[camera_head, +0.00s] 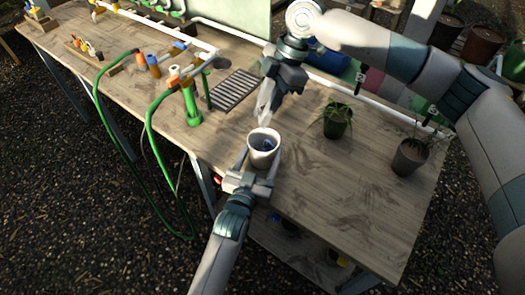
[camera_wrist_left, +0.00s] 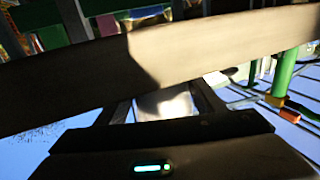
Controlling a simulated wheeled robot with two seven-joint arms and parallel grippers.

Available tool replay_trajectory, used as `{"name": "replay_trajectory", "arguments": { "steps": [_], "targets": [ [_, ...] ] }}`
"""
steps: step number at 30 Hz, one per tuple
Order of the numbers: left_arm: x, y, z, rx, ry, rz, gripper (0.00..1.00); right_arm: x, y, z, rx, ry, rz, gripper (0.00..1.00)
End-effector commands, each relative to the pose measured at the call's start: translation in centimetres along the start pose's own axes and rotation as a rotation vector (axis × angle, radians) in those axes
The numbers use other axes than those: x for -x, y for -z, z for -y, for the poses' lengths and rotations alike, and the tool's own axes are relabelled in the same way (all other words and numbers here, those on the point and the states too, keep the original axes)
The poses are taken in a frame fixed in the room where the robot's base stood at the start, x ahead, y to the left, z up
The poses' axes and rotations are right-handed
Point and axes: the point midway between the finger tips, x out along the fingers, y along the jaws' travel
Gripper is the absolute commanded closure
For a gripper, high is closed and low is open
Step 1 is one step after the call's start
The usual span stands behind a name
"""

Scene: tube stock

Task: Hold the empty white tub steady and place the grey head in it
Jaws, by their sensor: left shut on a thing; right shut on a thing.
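The white tub (camera_head: 264,158) stands upright on the wooden table near its front edge. My left gripper (camera_head: 262,163) is shut on it, one finger on each side. A dark bluish patch shows inside the tub; I cannot tell whether it is an object or shadow. My right gripper (camera_head: 265,106) is above and just behind the tub, pointing down and shut on a small grey piece, apparently the grey head, mostly hidden by the fingers. In the left wrist view, a pale surface, probably the tub (camera_wrist_left: 165,104), shows between my left fingers.
A dark slatted grate (camera_head: 235,89) lies behind and left. A green upright fitting (camera_head: 191,106) with a green hose (camera_head: 150,130) stands left. A green potted plant (camera_head: 337,122) and a dark pot (camera_head: 410,157) stand right. The table front right is clear.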

Motion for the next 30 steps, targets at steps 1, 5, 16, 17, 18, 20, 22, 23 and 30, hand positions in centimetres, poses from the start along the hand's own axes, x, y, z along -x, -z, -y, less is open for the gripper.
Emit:
{"name": "replay_trajectory", "arguments": {
  "steps": [1, 5, 16, 17, 18, 20, 22, 23, 30],
  "targets": [
    [0.0, 0.0, 0.0, 0.0, 0.0, 0.0, 0.6, -0.3, -0.1, 0.0, -0.001, 0.001, -0.001, 1.0],
    [0.0, 0.0, 0.0, 0.0, 0.0, 0.0, 0.6, -1.1, -0.4, 0.1, -0.001, 0.001, -0.001, 1.0],
    [0.0, 0.0, 0.0, 0.0, 0.0, 0.0, 0.6, -3.0, -1.2, 0.1, -0.002, 0.002, 0.0, 1.0],
    [0.0, 0.0, 0.0, 0.0, 0.0, 0.0, 0.6, -3.2, -1.3, 0.1, -0.002, 0.002, -0.001, 1.0],
    [0.0, 0.0, 0.0, 0.0, 0.0, 0.0, 0.6, -3.4, -1.4, 0.1, -0.002, 0.002, -0.001, 1.0],
    [0.0, 0.0, 0.0, 0.0, 0.0, 0.0, 0.6, -3.7, -1.5, 0.0, -0.001, 0.001, -0.001, 1.0],
    [0.0, 0.0, 0.0, 0.0, 0.0, 0.0, 0.6, -4.0, -1.7, 0.0, -0.001, 0.001, -0.001, 1.0],
    [0.0, 0.0, 0.0, 0.0, 0.0, 0.0, 0.6, -4.2, -1.7, 0.0, -0.001, 0.0, -0.001, 1.0],
    [0.0, 0.0, 0.0, 0.0, 0.0, 0.0, 0.6, -4.2, -1.7, 0.0, 0.0, 0.0, 0.0, 0.58]
  ]
}}
